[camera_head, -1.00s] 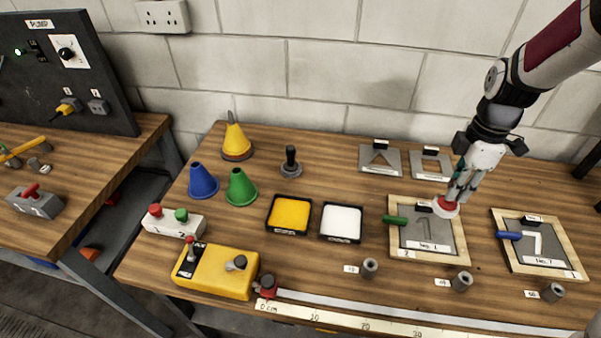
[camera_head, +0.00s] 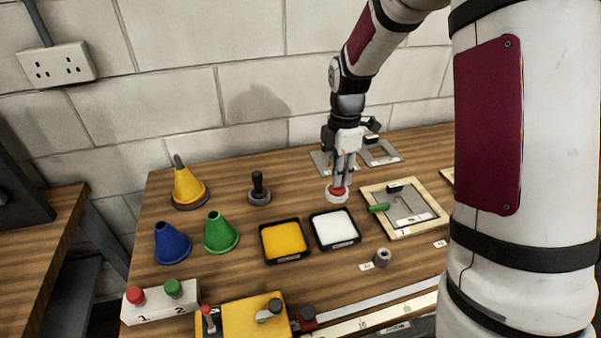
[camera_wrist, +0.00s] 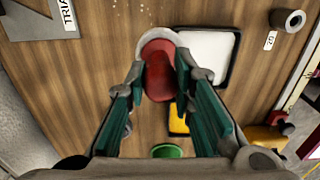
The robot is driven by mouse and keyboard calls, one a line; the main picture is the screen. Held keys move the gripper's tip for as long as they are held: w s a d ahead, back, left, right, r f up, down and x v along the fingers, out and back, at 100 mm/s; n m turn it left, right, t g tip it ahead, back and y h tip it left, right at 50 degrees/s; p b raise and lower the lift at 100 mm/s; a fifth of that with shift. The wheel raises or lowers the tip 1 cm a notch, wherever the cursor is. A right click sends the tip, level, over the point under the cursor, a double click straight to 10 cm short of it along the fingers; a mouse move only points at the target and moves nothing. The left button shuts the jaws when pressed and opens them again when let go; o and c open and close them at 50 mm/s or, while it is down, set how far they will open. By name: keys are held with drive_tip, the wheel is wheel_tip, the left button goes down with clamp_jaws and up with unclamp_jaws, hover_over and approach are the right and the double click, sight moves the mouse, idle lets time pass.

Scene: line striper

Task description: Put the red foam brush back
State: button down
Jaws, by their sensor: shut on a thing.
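The red foam brush (camera_head: 337,190) has a red top and a pale round base. My gripper (camera_head: 344,174) is shut on it from above, just behind the white paint tray (camera_head: 335,246). I cannot tell whether its base touches the bench. In the wrist view the brush (camera_wrist: 158,72) sits between the green finger pads of my gripper (camera_wrist: 160,78), and its pale rim (camera_wrist: 160,36) shows beyond the red part. A black-handled tool on a grey round base (camera_head: 259,190) stands to the left.
A yellow tray (camera_head: 284,258) is left of the white one. A framed board (camera_head: 374,197) with a green-handled tool (camera_head: 379,207) is on the right. Yellow (camera_head: 187,187), blue (camera_head: 171,242) and green (camera_head: 221,232) cones stand left. Grey stencil plates (camera_head: 381,155) lie behind. Bare wood surrounds the black-handled tool.

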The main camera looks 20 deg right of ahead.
drive_tip(key=shift+w+a+f+p, duration=0.2)
drive_tip(key=shift+w+a+f, duration=0.65)
drive_tip(key=shift+w, duration=0.65)
drive_tip(key=shift+w+a+f+p, duration=0.25)
drive_tip(key=shift+w+a+f, duration=0.4)
drive_tip(key=shift+w+a, duration=0.7)
drive_tip(key=shift+w+a+f+p, duration=0.2)
drive_tip(key=shift+w+a+f, duration=0.55)
drive_tip(key=shift+w, duration=0.95)
drive_tip(key=shift+f, duration=0.2)
drive_tip(key=c, duration=1.4)
unclamp_jaws()
drive_tip(key=shift+o, duration=0.2)
drive_tip(key=shift+r, duration=0.15)
